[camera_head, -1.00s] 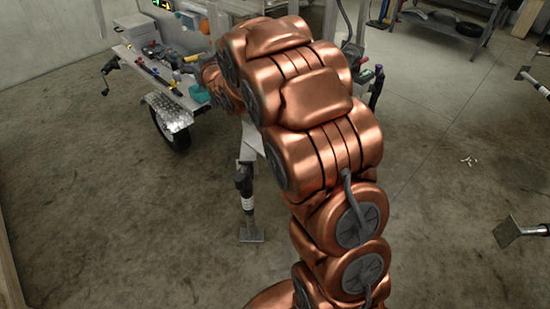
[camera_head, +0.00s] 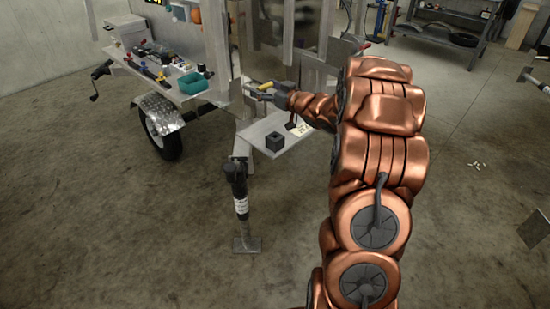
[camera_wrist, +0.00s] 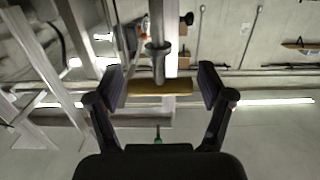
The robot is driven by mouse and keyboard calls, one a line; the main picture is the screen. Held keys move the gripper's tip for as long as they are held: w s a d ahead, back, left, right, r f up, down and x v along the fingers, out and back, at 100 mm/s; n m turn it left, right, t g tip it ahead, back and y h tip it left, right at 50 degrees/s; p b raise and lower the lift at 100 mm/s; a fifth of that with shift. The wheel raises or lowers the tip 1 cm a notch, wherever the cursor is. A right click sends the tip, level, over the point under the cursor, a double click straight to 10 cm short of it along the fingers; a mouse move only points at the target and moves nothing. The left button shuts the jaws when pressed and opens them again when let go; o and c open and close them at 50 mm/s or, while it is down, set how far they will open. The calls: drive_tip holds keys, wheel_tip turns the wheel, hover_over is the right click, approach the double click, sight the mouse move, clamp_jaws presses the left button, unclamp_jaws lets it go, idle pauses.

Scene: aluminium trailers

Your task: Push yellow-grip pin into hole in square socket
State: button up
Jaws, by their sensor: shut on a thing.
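My gripper (camera_head: 262,91) is shut on the yellow-grip pin (camera_head: 265,86), raised above the right-hand shelf. In the wrist view the yellow grip (camera_wrist: 160,87) lies crosswise between the two fingers, and the grey metal shaft (camera_wrist: 159,60) points away from the gripper. The square socket (camera_head: 275,141) is a small dark block with a dark opening on top. It stands on the light metal shelf (camera_head: 262,129), below and slightly right of my gripper in the head view, clear of the pin. The socket cannot be made out in the wrist view.
A trailer work surface at the left holds a teal bin (camera_head: 193,83) and several small parts. A pale label (camera_head: 300,129) lies right of the socket. A jack leg (camera_head: 240,205) stands below the shelf. The foreground floor is mostly clear.

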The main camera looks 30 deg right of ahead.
drive_tip(key=s+d+f, duration=0.1)
drive_tip(key=s+d+f+b, duration=0.1)
drive_tip(key=f, duration=0.1)
drive_tip(key=shift+d, duration=0.15)
wheel_tip(320, 180, down, 10)
drive_tip(key=b, duration=0.1)
drive_tip(key=shift+r, duration=0.25)
idle(0.4)
drive_tip(key=shift+f, duration=0.15)
drive_tip(key=o, duration=1.1)
drive_tip(key=shift+f+b, duration=0.2)
drive_tip(key=shift+b, duration=0.55)
drive_tip(key=shift+d+r+p+v, duration=0.15)
drive_tip(key=shift+p+v, duration=0.1)
drive_tip(key=shift+v, duration=1.05)
drive_tip(key=shift+d+r+p+v, duration=0.1)
drive_tip(key=shift+p+v, duration=0.2)
drive_tip(key=shift+v, duration=1)
drive_tip(key=shift+d+r+p+v, duration=0.15)
drive_tip(key=shift+p+v, duration=0.1)
drive_tip(key=shift+v, duration=1.05)
